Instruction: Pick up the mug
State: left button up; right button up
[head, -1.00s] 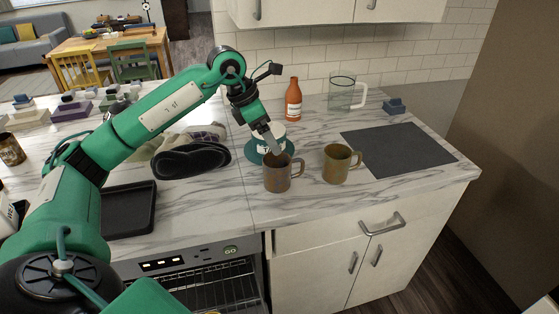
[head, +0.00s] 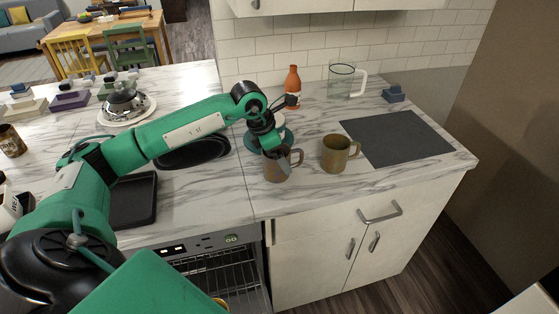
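Two brown mugs stand upright on the marble counter. The left mug (head: 277,171) has its handle toward the right. The right mug (head: 336,154) stands apart from it, also with its handle toward the right. My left gripper (head: 278,158) points down at the left mug, with its fingertips at the rim and opening. The arm and fingers hide part of that rim. I cannot tell whether the fingers grip the wall or are apart. My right gripper is not in view.
A dark mat (head: 400,138) lies to the right. A black tray (head: 134,201) lies to the left. The counter's front edge is close before the mugs.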

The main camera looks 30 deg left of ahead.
pick_arm(q)
jog(key=shift+x, duration=0.95)
jog(key=shift+r, duration=0.1)
jog(key=c, duration=1.2)
jog(key=shift+w+a, duration=0.1)
jog(key=shift+c, duration=0.4)
jog(key=shift+r, duration=0.15)
